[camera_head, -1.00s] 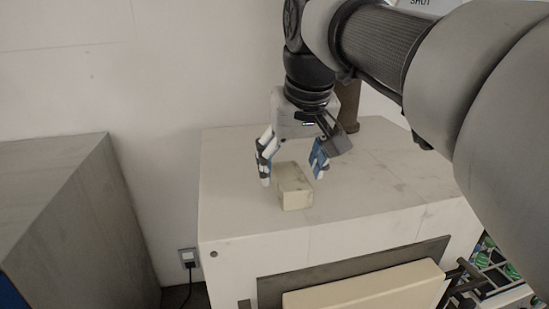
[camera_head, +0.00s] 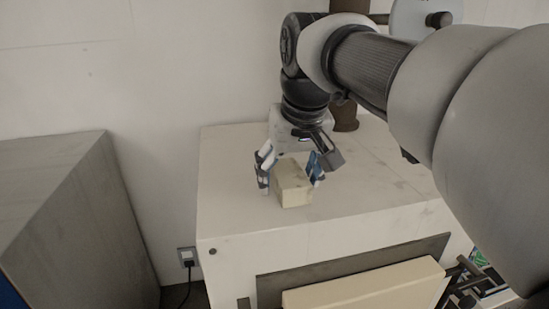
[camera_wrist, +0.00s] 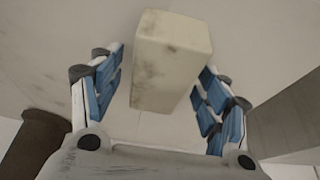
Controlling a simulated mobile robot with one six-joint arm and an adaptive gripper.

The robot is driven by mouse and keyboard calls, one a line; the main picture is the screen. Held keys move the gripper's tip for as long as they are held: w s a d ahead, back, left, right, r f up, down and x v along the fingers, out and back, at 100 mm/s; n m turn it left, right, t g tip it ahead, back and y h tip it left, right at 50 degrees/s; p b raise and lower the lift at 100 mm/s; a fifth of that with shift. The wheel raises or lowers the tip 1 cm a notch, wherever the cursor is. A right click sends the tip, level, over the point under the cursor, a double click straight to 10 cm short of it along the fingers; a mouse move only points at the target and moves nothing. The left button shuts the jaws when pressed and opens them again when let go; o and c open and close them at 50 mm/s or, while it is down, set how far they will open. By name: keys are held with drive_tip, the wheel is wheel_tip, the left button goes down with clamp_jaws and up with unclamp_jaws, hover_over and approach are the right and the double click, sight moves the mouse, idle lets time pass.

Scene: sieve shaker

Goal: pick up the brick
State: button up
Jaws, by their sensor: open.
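The brick (camera_head: 293,187) is a pale cream block with dark smudges, lying on top of a white cabinet (camera_head: 228,205). My gripper (camera_head: 290,182) is open and low over the cabinet top, with one finger to the left of the brick and the other to its right. In the wrist view the brick (camera_wrist: 170,62) shows between the blue-padded fingers of my gripper (camera_wrist: 160,90), with a visible gap on each side. I cannot tell how far the fingertips are from the cabinet top.
A brown cylinder (camera_head: 345,115) stands behind my gripper at the back of the cabinet top, and it also shows in the wrist view (camera_wrist: 35,142). A grey block-like unit (camera_head: 70,215) stands at the left. The cabinet top is clear around the brick.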

drive_tip(key=shift+c, duration=0.5)
drive_tip(key=shift+f, duration=0.1)
drive_tip(key=c, duration=1.3)
